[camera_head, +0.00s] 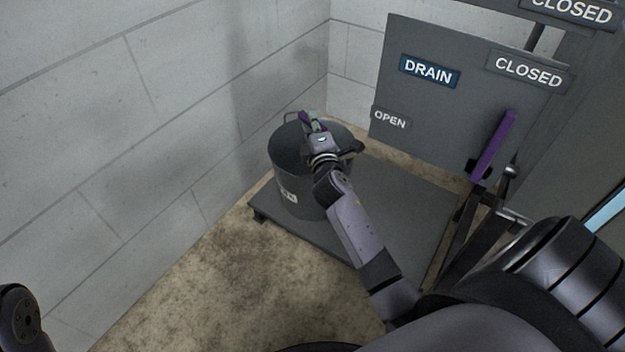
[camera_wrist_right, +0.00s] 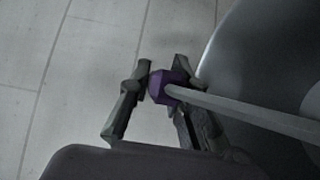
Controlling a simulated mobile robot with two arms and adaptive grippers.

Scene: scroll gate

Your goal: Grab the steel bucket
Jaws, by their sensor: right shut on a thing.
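The steel bucket (camera_head: 298,175) is a dark grey, open-topped cylinder with a small white label. It stands upright on a low dark platform (camera_head: 395,215) in the corner. My right gripper (camera_head: 305,120) is at the bucket's top. In the right wrist view, my right gripper (camera_wrist_right: 158,88) is shut on a purple grip (camera_wrist_right: 165,86) on the bucket's thin handle bar (camera_wrist_right: 240,112). The bucket's curved rim (camera_wrist_right: 212,50) is beside it. My right forearm hides part of the bucket's right side. Part of my left arm shows at the lower left edge, but its gripper does not.
A grey panel (camera_head: 425,120) with DRAIN, OPEN and CLOSED signs stands behind and to the right. A purple lever (camera_head: 493,145) is mounted beside it. Grey block walls (camera_head: 130,110) close in at left and back. Bare floor (camera_head: 215,290) lies in front of the platform.

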